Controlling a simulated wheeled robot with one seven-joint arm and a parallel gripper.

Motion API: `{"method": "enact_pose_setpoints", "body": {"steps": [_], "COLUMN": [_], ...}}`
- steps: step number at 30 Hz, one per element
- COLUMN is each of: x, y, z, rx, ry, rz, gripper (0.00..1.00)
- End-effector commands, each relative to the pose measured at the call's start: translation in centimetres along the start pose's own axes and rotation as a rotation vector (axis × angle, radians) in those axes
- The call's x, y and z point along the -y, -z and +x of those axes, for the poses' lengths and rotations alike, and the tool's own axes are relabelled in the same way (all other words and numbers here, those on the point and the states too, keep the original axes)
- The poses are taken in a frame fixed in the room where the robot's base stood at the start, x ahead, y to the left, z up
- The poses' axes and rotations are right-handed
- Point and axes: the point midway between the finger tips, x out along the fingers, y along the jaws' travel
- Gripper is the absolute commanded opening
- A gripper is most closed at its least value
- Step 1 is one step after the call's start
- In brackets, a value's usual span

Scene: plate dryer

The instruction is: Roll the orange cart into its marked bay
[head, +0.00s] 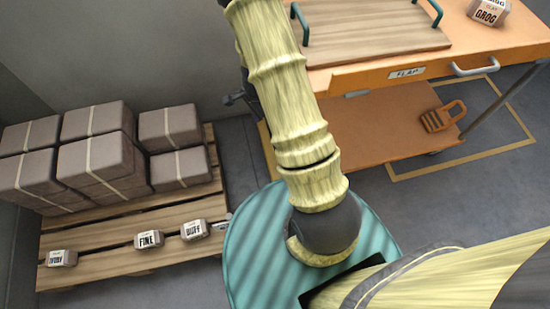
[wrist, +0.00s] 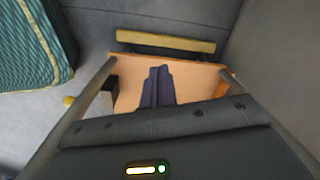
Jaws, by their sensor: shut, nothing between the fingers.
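The orange cart (head: 350,78) stands at the upper right of the head view, with a "FLAP" label and a pale bar handle (head: 475,66) on its near edge. Its lower shelf (head: 365,125) shows below the top. Tan tape lines (head: 465,160) mark the floor beyond the cart's right side; another strip (head: 265,150) shows at its left. The cart covers part of the marking. My gripper is outside the head view. In the wrist view my gripper (wrist: 158,72) has its dark fingers together, empty, in front of an orange-tan surface (wrist: 190,85). I cannot tell whether they touch it.
A wooden board (head: 365,40) with green handles and a "GNOG" block (head: 487,12) lie on the cart top. An orange padlock-shaped thing (head: 442,116) sits on its lower shelf. At left, a pallet (head: 110,262) holds grey boxes (head: 95,160) and small labelled blocks. Floor at right is clear.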

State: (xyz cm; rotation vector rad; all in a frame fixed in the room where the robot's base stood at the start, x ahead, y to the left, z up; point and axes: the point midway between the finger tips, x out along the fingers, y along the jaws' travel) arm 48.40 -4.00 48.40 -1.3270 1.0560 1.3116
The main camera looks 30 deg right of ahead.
Motion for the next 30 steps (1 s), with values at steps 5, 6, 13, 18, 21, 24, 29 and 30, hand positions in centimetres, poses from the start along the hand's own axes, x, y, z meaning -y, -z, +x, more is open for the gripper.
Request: {"method": "enact_pose_setpoints", "body": {"steps": [5, 6, 13, 18, 21, 24, 29, 30], "x": [-0.4, -0.5, -1.0, -1.1, -1.1, -1.1, -1.1, -1.1], "y": [1.5, 1.8, 3.1, 3.2, 3.2, 3.2, 3.2, 3.2], "z": [9.8, 11.6, 18.1, 18.6, 18.5, 18.5, 19.1, 19.5], "rx": [-0.015, -0.020, -0.042, -0.045, -0.045, -0.045, -0.045, -0.045], "ry": [-0.026, -0.031, -0.047, -0.048, -0.048, -0.048, -0.049, -0.049], "rz": [0.164, 0.201, 0.350, 0.373, 0.372, 0.371, 0.371, 0.371], "gripper": [0.00, 0.00, 0.00, 0.00, 0.00, 0.00, 0.00, 0.00]}}
